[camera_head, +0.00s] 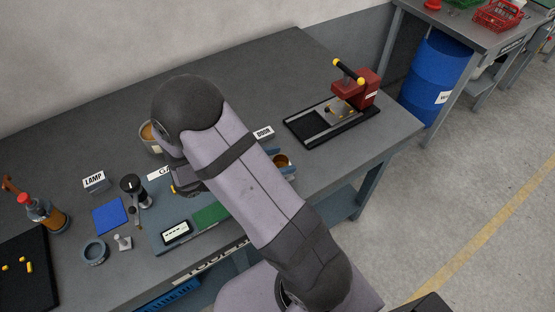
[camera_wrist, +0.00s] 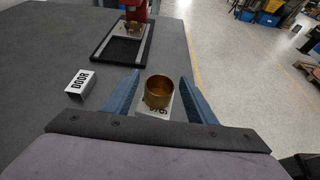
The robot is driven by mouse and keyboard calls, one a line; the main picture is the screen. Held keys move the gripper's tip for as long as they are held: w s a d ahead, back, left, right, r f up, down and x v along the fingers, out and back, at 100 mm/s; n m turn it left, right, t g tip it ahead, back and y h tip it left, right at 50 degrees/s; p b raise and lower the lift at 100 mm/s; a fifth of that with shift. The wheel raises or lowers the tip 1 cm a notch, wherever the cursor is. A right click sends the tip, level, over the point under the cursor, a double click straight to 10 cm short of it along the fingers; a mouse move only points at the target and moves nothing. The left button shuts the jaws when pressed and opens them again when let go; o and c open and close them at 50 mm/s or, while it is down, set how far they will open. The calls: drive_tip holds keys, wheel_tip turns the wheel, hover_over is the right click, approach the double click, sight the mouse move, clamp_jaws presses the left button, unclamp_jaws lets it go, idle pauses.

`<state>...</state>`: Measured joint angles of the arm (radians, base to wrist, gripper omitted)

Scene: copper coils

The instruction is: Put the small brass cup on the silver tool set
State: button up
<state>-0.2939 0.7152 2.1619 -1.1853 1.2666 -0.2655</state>
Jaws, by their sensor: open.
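A small brass cup (camera_wrist: 159,92), open at the top, stands upright between the two blue fingers of my gripper (camera_wrist: 160,79) in the wrist view. The fingers are spread with a gap on both sides of the cup. In the head view the cup (camera_head: 282,160) shows just right of my arm, which hides most of the gripper. A silver plate-like block with brass-coloured pins (camera_head: 342,112), which may be the silver tool set, sits under the red press (camera_head: 369,90). It also shows at the top of the wrist view (camera_wrist: 131,31).
A white DOOR sign (camera_wrist: 80,84) stands left of my gripper. A white card with dark marks (camera_wrist: 166,112) is by the cup. The press's black base (camera_head: 307,124) lies beyond. Left on the table (camera_head: 262,62) are a LAMP sign (camera_head: 95,181) and a blue square (camera_head: 110,216).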

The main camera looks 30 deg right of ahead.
drive_tip(key=shift+r, duration=0.15)
drive_tip(key=shift+a, duration=0.15)
drive_tip(key=b+v, duration=0.2)
drive_tip(key=v, duration=0.9)
drive_tip(key=shift+a+r+b, duration=0.15)
drive_tip(key=shift+a+b, duration=0.15)
drive_tip(key=shift+a, duration=0.05)
drive_tip(key=s+a+f+m+y, duration=0.1)
drive_tip(key=s+f+m+y, duration=0.1)
drive_tip(key=s+m+y, duration=0.3)
drive_tip(key=s+a+f+m+y, duration=0.1)
drive_tip(key=s+f+m+y, duration=0.2)
drive_tip(key=m, duration=1)
drive_tip(key=s+y, duration=0.2)
drive_tip(key=y, duration=0.3)
drive_tip(key=shift+a+f, duration=0.2)
